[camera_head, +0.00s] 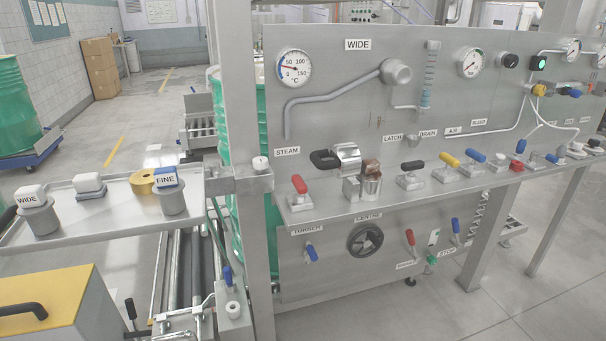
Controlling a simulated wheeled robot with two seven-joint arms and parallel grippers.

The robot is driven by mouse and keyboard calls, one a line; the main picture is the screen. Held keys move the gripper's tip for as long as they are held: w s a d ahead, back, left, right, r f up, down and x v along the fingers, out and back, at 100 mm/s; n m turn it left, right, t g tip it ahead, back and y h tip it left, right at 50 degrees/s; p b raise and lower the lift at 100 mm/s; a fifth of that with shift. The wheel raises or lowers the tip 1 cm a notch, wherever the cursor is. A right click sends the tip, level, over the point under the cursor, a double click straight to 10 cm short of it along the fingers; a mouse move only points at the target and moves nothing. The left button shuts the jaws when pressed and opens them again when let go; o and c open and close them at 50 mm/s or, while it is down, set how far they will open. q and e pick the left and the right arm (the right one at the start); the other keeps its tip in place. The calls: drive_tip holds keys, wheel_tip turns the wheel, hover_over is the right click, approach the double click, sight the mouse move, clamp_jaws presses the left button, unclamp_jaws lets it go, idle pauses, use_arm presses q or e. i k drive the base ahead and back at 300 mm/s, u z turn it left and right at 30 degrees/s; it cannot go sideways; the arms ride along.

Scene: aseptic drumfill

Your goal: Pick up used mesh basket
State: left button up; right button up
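A brownish basket-like piece (371,166), which looks like the used mesh basket, sits in the top of a short metal housing (371,187) on the panel's shelf. Only its upper part shows; the mesh itself is too small to make out. A shiny metal cap with a black handle (346,157) is just left of and behind it, seemingly swung open. On the side tray at left stand two grey cups, one labelled WIDE (40,220) and one labelled FINE (170,200). Neither of my grippers shows in the head view.
The steel shelf (430,194) carries a red-handled valve (300,190) left of the housing and several coloured valves to the right. A steel post (243,110) stands between the side tray (110,222) and the panel.

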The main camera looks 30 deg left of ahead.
sight(370, 168)
drive_tip(key=u, duration=0.8)
drive_tip(key=i, duration=0.5)
